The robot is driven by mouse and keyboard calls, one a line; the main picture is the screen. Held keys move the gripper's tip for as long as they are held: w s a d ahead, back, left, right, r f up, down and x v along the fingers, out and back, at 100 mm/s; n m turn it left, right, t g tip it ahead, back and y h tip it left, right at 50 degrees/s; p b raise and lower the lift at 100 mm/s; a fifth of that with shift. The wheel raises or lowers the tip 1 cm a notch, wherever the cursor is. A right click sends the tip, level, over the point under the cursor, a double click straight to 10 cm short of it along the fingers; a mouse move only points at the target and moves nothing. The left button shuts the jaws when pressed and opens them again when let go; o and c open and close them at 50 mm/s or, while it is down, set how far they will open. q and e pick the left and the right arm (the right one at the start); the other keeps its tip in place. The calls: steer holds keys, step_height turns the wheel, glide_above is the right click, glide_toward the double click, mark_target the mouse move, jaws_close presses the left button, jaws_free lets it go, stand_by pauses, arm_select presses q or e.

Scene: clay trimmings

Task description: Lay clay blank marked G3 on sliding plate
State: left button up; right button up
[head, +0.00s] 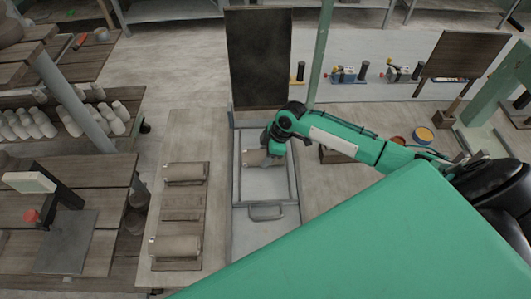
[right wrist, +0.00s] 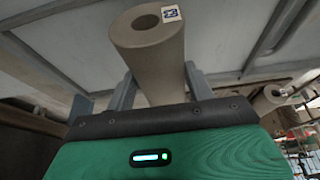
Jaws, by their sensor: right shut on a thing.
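My right gripper (head: 268,148) is shut on a brown-grey clay blank (head: 256,158), over the far part of the pale sliding plate (head: 262,184). In the right wrist view the blank (right wrist: 158,50) is a hollow cylinder between the two fingers of the gripper (right wrist: 160,85). A small white label (right wrist: 171,13) sits by its open end; its marking is too small to read surely. The plate has a metal frame and a handle (head: 266,211) at its near side. I cannot tell whether the blank touches the plate. My left gripper is not in view.
Two other clay blanks (head: 185,172) (head: 178,246) lie in wooden cradles on a board left of the plate, with an empty cradle (head: 182,207) between them. A dark upright panel (head: 258,58) stands behind the plate, and a green post (head: 321,55) rises right of it.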

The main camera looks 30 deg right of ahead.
steer(key=shift+f, duration=0.45)
stand_by(0.4)
steer(key=o, duration=1.4)
steer(key=shift+o, duration=0.4)
steer(key=b+v, duration=0.4)
steer(key=v, duration=0.9)
steer(key=shift+d+r, duration=0.15)
steer(key=shift+r, duration=0.25)
